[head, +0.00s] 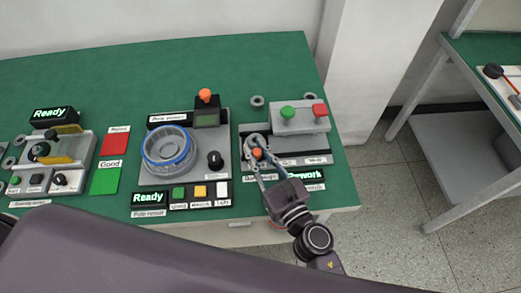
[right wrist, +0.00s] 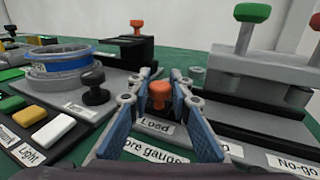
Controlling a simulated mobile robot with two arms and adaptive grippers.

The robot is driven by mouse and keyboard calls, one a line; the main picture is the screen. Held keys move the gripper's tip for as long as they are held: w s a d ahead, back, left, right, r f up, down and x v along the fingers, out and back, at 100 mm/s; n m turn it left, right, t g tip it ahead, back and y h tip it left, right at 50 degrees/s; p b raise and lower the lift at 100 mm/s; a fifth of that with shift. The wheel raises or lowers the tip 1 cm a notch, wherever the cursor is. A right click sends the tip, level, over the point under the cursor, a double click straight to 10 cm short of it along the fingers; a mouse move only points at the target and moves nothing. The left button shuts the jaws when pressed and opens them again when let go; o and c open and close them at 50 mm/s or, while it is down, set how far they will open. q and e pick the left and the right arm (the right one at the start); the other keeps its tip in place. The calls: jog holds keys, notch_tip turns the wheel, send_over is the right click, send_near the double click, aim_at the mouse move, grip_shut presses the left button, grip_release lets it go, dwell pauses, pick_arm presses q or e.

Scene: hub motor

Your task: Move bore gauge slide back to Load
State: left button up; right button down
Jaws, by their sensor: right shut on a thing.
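The bore gauge station (head: 242,165) stands near the right end of the green table, with a green and a red knob at its back. The slide's orange knob (head: 257,152) is between the fingertips of my right gripper (head: 257,147), which is shut on it. In the right wrist view the orange knob (right wrist: 160,93) sits between the blue finger pads, just behind the "Load" label (right wrist: 155,127). The "No-go" label (right wrist: 292,164) is further right. My left gripper is out of view.
Left of the station is a fixture (head: 187,178) with a blue-banded ring (head: 168,150), a black knob and several buttons. Red (head: 115,141) and green (head: 105,181) pads lie further left. Loose small rings lie behind the station. The back of the table is clear.

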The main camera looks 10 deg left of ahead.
jog(key=shift+s+a, duration=0.15)
jog(key=c, duration=1.8)
grip_release()
jog(key=shift+a, duration=0.15)
jog(key=v, duration=1.2)
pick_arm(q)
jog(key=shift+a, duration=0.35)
